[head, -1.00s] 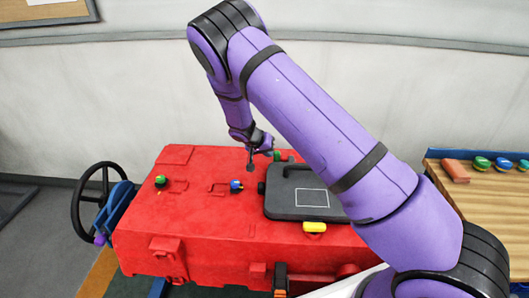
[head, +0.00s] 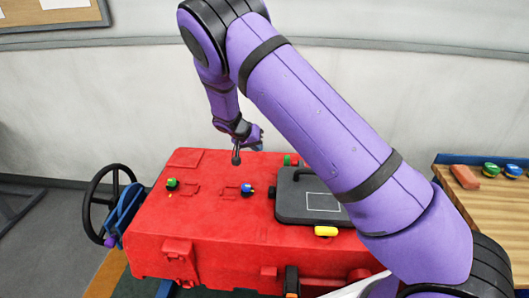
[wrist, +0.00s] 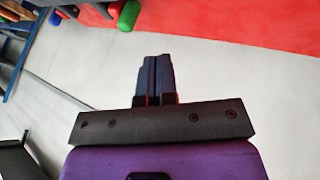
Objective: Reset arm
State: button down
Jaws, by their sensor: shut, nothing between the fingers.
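My gripper (head: 237,158) hangs from my purple arm above the far edge of the red tank (head: 215,225) in the head view. In the wrist view my gripper (wrist: 153,62) has its two dark fingers pressed together with nothing between them. The fingertips point toward a pale surface, with part of the red tank (wrist: 240,18) along the top. My gripper looks apart from the tank top and its fittings.
The tank top carries a green knob (head: 172,184), a blue knob (head: 247,190), a dark lid (head: 297,212) and a yellow latch (head: 326,231). A black handwheel (head: 92,208) stands at left. A wooden table (head: 490,205) with a brick and knobs stands at right.

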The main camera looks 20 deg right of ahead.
jog(key=s+d+r+n+y, duration=0.1)
jog(key=s+d+r+y, duration=0.1)
jog(key=s+r, duration=0.55)
jog(key=s+d+r+y, duration=0.25)
jog(key=s+r, duration=0.25)
jog(key=r, duration=0.6)
jog(key=s+d+r+n+y, duration=0.1)
jog(key=s+d+r, duration=0.2)
jog(key=s+r, duration=0.45)
jog(key=s+r+n+t+y, duration=0.1)
jog(key=s+r, duration=0.3)
jog(key=s, duration=0.8)
jog(key=s+r+n+t, duration=0.2)
jog(key=s+r, duration=0.2)
jog(key=s, duration=0.7)
jog(key=shift+s+d+r+n+y, duration=0.3)
jog(key=shift+s+d+n+y, duration=0.05)
jog(key=shift+s+d+n, duration=0.1)
jog(key=c, duration=1.8)
grip_release()
jog(key=shift+w, duration=0.1)
